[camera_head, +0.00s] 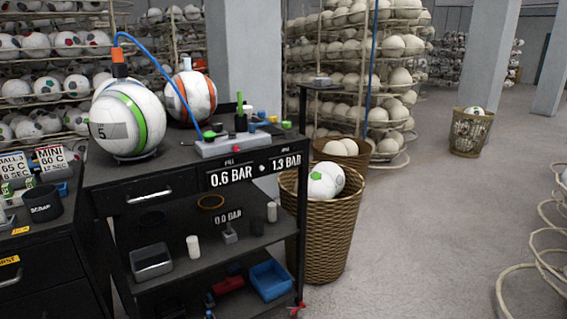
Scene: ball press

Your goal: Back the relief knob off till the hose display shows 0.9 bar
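A grey manifold block (232,145) sits on the dark bench top, with several small coloured knobs and levers on and behind it: green, red, blue and yellow. I cannot tell which is the relief knob. Below the block, a left display (231,175) reads 0.6 BAR and a right display (286,161) reads 1.3 BAR; the small heading on the right one is too small to read. A blue hose (150,55) arches from the orange fitting (118,57) on the green-striped ball (127,118) towards the block. Neither gripper shows.
An orange-striped ball (192,97) stands behind the first. A lower shelf (200,265) holds a grey tray, white cylinders and a 0.0 BAR display (228,216). A wicker basket (325,235) of balls stands right of the bench.

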